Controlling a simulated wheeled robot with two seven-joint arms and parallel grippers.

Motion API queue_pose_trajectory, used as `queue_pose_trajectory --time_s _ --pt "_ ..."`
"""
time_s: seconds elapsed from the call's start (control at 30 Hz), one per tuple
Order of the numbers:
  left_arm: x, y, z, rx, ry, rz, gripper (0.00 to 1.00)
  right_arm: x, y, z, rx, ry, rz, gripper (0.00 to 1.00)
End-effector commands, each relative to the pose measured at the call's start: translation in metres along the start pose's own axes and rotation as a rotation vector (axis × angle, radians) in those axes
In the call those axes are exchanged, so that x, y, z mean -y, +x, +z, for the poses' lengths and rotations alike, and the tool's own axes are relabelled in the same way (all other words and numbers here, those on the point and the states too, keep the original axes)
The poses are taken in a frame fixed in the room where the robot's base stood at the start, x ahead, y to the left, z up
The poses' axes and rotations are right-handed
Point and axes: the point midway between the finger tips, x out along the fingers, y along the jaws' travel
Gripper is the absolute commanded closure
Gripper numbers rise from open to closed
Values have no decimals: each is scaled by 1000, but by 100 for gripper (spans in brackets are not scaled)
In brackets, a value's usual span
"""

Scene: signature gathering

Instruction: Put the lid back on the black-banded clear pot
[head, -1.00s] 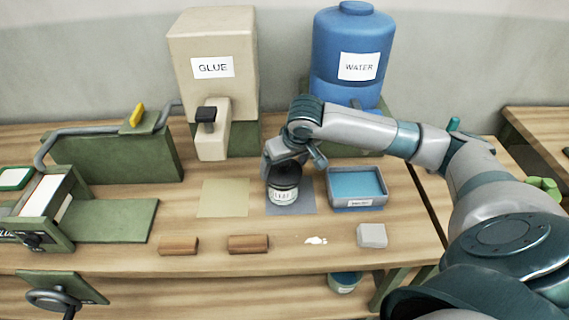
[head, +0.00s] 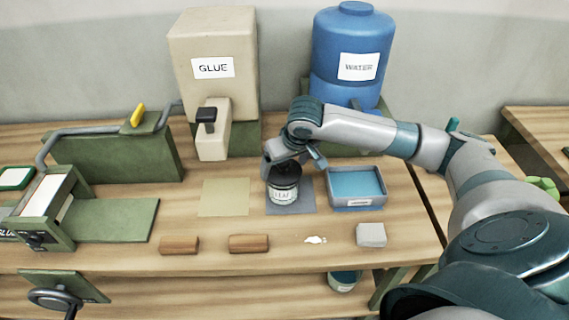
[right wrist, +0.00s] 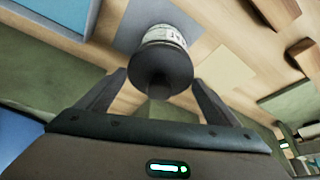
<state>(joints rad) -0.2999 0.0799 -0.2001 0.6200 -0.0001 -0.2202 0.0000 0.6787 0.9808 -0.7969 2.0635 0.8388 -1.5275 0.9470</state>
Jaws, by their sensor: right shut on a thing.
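The clear pot (head: 283,194) with a white label and dark band stands upright on a grey mat (head: 305,200) in the head view. Its dark lid (right wrist: 158,64) shows as a disc with a knob over the pot's mouth in the right wrist view, where the pot's label (right wrist: 165,34) shows behind it. My right gripper (right wrist: 158,82) is shut on the lid, its fingers either side of the knob. In the head view the right gripper (head: 284,168) is directly above the pot and hides the lid's top. Whether the lid is fully seated I cannot tell. My left gripper is not in view.
A blue-filled tray (head: 357,203) stands close right of the pot. A tan mat (head: 224,197) is left. Brown blocks (head: 249,243) and a grey block (head: 371,235) lie in front. The glue dispenser (head: 212,90) and water tank (head: 352,60) stand behind.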

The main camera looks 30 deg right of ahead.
Motion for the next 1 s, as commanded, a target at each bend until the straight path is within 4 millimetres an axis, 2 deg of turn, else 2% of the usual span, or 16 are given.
queue_pose_trajectory --time_s 0.77,0.8,0.83,0.87,1.0 --pt "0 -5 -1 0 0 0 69 0 0 0 -1 0 0 36" --pt "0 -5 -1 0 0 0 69 0 0 0 -1 0 0 12" --pt "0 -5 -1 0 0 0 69 0 0 0 -1 0 0 5" --pt "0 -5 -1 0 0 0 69 0 0 0 0 0 0 0" --pt "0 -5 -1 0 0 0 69 0 0 0 0 0 0 0"
